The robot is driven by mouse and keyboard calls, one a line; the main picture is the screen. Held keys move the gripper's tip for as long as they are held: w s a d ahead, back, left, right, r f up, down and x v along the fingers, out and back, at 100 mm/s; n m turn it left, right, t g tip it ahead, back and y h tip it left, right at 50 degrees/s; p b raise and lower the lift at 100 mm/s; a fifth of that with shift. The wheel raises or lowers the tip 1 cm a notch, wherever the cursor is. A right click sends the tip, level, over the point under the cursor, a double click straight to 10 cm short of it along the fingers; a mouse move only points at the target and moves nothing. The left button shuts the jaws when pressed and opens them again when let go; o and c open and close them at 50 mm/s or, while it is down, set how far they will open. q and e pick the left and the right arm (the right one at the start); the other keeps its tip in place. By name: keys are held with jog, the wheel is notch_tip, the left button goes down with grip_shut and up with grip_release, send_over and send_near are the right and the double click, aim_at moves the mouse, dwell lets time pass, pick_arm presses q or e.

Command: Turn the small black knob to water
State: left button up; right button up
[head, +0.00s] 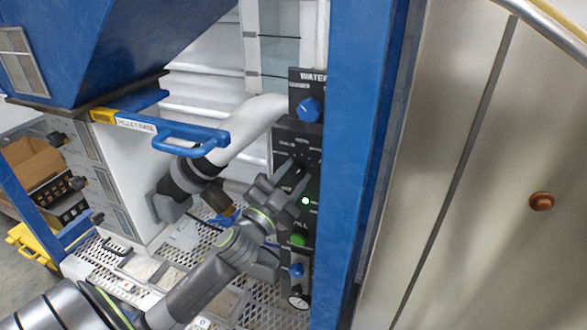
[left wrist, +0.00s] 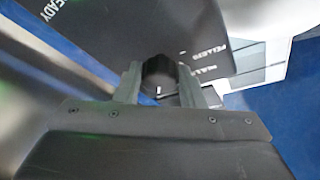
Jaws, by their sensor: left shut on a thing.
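The small black knob (left wrist: 160,76) sits on the dark control panel (left wrist: 195,25) and shows a short white mark on its face in the left wrist view. My left gripper (left wrist: 167,88) is shut on the knob, one finger on each side. In the head view the left gripper (head: 291,174) reaches the panel (head: 284,139) from the lower left, and its fingers mostly hide the knob. Small lettering stands around the knob; I cannot tell which label the mark faces. My right gripper is in neither view.
A blue knob (head: 308,110) sits under a WATER label. Below the black knob are a lit green lamp (head: 305,201), a green button (head: 298,239) and another blue knob (head: 296,270). A blue post (head: 352,150) stands close right; a blue handle (head: 190,140) juts out left.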

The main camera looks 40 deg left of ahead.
pick_arm(q)
jog(key=shift+m+h+p, duration=0.3)
jog(key=shift+m+h, duration=0.1)
jog(key=shift+m, duration=0.1)
jog(key=o, duration=1)
